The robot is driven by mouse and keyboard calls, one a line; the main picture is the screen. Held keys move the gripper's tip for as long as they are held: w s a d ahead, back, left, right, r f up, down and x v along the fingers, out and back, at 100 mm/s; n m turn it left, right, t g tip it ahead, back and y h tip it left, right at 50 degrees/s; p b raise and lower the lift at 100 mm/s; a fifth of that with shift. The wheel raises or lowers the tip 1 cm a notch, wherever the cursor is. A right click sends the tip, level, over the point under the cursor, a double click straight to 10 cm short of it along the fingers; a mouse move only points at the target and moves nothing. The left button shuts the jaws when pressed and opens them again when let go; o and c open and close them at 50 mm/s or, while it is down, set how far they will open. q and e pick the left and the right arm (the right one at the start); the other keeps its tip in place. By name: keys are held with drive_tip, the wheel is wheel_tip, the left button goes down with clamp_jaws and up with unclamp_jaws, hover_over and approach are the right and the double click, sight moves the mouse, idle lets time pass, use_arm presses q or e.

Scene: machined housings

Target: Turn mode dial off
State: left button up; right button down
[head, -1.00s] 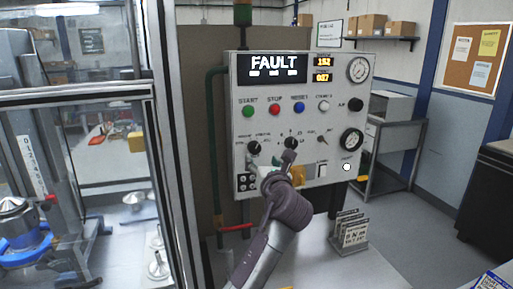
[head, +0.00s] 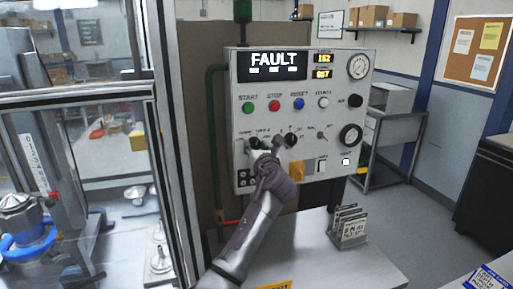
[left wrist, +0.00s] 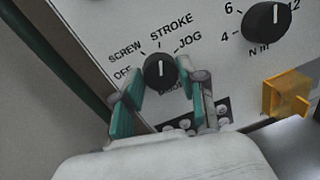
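The mode dial (left wrist: 160,70) is a black knob with a white pointer line. In the left wrist view its pointer points up, near the STROKE label and away from OFF at its left. In the head view the mode dial (head: 253,143) sits at the left of the lower dial row. My left gripper (left wrist: 166,86) is open, with its teal-padded fingers apart on both sides of the dial's lower part. I cannot tell whether they touch it. In the head view the left gripper (head: 270,148) is in front of the panel, partly hiding the dial row. My right gripper is not in view.
The grey control panel (head: 300,122) shows FAULT on its display (head: 273,66). A second black dial (left wrist: 267,22) is close at the right, with a yellow part (left wrist: 286,97) below it. A sign holder (head: 349,230) stands on the table. A glass enclosure (head: 95,180) is at the left.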

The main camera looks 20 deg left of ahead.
use_arm(q)
drive_tip(key=c, duration=0.6)
drive_tip(key=shift+o, duration=0.2)
drive_tip(key=shift+n, duration=0.3)
drive_tip(key=n+b, duration=0.1)
drive_tip(key=n, duration=0.1)
drive_tip(key=shift+f+n, duration=0.1)
drive_tip(key=shift+n, duration=0.2)
drive_tip(key=n+b, duration=0.1)
drive_tip(key=n, duration=0.2)
drive_tip(key=shift+f+n+b, duration=0.15)
drive_tip(key=shift+n+b, duration=0.15)
drive_tip(key=shift+b, duration=0.05)
drive_tip(key=n+y+b, duration=0.1)
drive_tip(key=n+b, duration=0.3)
drive_tip(key=n, duration=0.1)
drive_tip(key=shift+f+n, duration=0.1)
drive_tip(key=shift+n, duration=0.3)
drive_tip(key=n+b, duration=0.3)
drive_tip(key=n, duration=0.1)
drive_tip(key=shift+y, duration=0.3)
drive_tip(key=shift+n+b, duration=0.7)
drive_tip(key=shift+n, duration=0.4)
